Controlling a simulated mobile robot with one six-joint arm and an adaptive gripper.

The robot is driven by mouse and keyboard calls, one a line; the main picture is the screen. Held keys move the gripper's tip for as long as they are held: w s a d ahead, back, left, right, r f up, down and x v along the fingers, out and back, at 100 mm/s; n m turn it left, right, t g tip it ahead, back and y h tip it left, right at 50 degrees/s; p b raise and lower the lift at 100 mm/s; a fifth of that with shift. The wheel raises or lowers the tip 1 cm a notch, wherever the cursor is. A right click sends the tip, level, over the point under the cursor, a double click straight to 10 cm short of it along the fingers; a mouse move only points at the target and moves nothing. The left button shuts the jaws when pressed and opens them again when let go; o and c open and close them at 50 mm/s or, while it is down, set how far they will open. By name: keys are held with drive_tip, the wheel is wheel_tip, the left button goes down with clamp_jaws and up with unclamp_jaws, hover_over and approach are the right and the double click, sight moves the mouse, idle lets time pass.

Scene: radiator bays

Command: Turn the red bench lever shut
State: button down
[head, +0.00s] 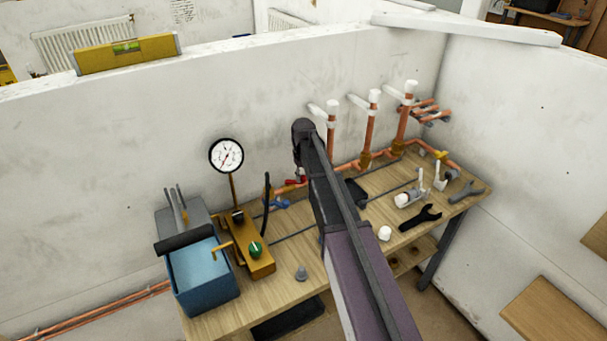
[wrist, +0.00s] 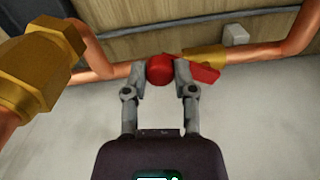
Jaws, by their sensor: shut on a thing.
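The red bench lever (wrist: 207,74) shows in the wrist view beside a brass fitting (wrist: 205,57) on the copper pipe. Its red flat part runs roughly along the pipe, slanting slightly. My gripper (wrist: 160,75) is shut on the lever, with a finger on each side of its round red end. In the head view a bit of the red lever (head: 294,181) shows just left of my arm, low against the wall. My arm hides the gripper fingers there.
A blue lever (head: 277,203) and an upright black hose (head: 266,200) are close by on the left. A pressure gauge (head: 226,155) and a blue water tank (head: 203,282) stand further left. Copper risers (head: 370,130) stand to the right. A large brass nut (wrist: 45,65) is near the gripper.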

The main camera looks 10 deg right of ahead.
drive_tip(key=shift+s+a+m, duration=0.6)
drive_tip(key=shift+s+m, duration=0.1)
drive_tip(key=shift+m, duration=1.35)
drive_tip(key=shift+s+a+m, duration=0.65)
drive_tip(key=shift+s+m, duration=0.05)
drive_tip(key=shift+m, duration=1.3)
drive_tip(key=shift+s+a+m, duration=0.6)
drive_tip(key=shift+s+m, duration=0.1)
drive_tip(key=shift+m, duration=1.35)
drive_tip(key=shift+c, duration=2.2)
unclamp_jaws()
drive_tip(key=shift+d, duration=0.1)
